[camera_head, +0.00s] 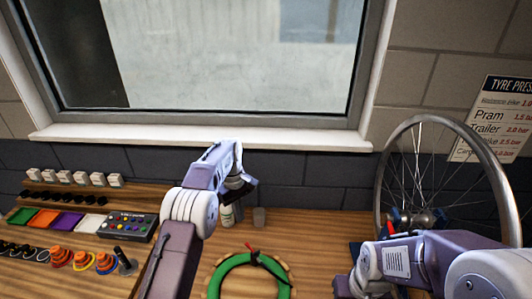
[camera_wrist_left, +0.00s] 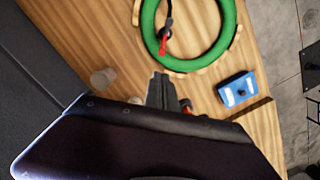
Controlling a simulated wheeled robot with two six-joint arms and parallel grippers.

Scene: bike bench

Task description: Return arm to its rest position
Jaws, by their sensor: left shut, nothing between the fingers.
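My left arm comes in from the left in the head view and reaches over the bench toward the wall under the window. My left gripper (camera_head: 245,187) is dark, shut and empty, held above the bench. In the left wrist view its closed fingers (camera_wrist_left: 161,88) show above the wooden top, apart from the green ring (camera_wrist_left: 147,22). My right arm is at the lower right of the head view, bent low over the bench. Its gripper does not show.
The green ring (camera_head: 217,275) lies front centre. A white bottle (camera_head: 227,217) and grey cup (camera_head: 259,217) stand near the wall. A wheel (camera_head: 383,175) stands at right. A control box (camera_head: 126,226) and coloured trays (camera_head: 44,218) are left. A blue box (camera_wrist_left: 232,83) lies near the bench edge.

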